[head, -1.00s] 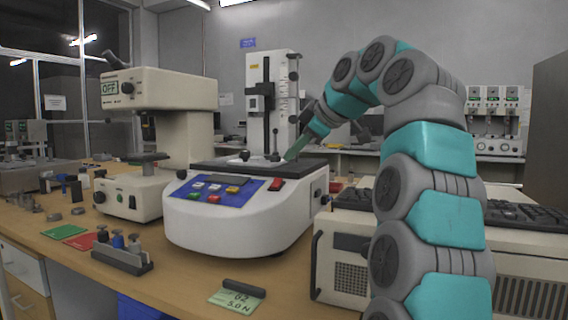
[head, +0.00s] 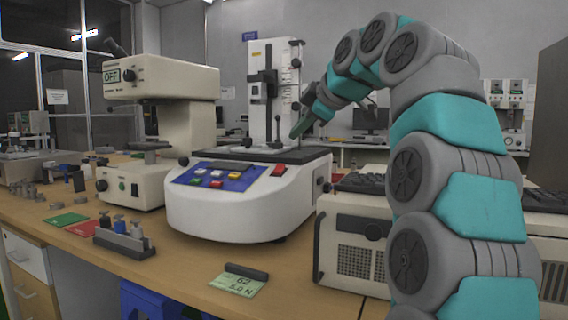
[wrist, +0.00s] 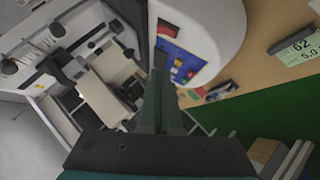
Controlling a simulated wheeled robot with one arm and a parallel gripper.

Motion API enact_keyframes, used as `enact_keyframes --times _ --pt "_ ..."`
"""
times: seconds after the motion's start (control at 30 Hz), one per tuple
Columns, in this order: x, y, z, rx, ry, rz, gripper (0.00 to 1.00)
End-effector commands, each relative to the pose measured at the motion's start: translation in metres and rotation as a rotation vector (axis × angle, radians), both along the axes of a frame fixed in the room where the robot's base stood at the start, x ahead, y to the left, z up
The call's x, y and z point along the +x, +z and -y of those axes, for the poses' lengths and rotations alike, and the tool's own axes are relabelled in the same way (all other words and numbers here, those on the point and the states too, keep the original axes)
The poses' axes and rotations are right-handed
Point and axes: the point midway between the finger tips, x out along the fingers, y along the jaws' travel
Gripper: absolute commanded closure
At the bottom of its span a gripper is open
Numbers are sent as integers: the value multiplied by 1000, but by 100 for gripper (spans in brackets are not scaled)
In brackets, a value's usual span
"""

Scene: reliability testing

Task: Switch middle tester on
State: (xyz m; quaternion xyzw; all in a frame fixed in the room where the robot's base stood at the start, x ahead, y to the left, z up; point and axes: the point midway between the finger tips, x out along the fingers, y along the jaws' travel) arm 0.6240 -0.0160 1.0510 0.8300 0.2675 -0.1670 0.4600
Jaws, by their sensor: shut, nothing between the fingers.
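The middle tester (head: 235,215) is a white rounded machine with a blue button panel (head: 222,177) and an upright column behind. A red rocker switch (head: 279,170) sits on its front, right of the panel. In the wrist view the tester (wrist: 215,22) is at the top, with the red switch (wrist: 167,28) and the coloured buttons. My gripper (head: 297,133) is shut and empty, and appears above the switch, in front of the column. In the wrist view its closed fingers (wrist: 161,80) point up the picture towards the switch, apart from it.
A beige box (head: 350,245) with a keyboard on top stands to the right. A green card (head: 238,285) and a small rack of weights (head: 125,240) lie in front.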

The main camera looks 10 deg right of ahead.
Motion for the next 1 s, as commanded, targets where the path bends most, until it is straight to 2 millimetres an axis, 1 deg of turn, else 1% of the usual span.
enact_keyframes --times 0.23,0.37,0.57,0.9,1.0 --pt "0 1 0 1 0 1 100" --pt "5 -3 -2 1 0 -1 100" --pt "29 -18 -11 1 1 -1 100" --pt "83 -54 -30 -1 1 -3 100" --pt "90 -65 -22 2 -1 -2 100"
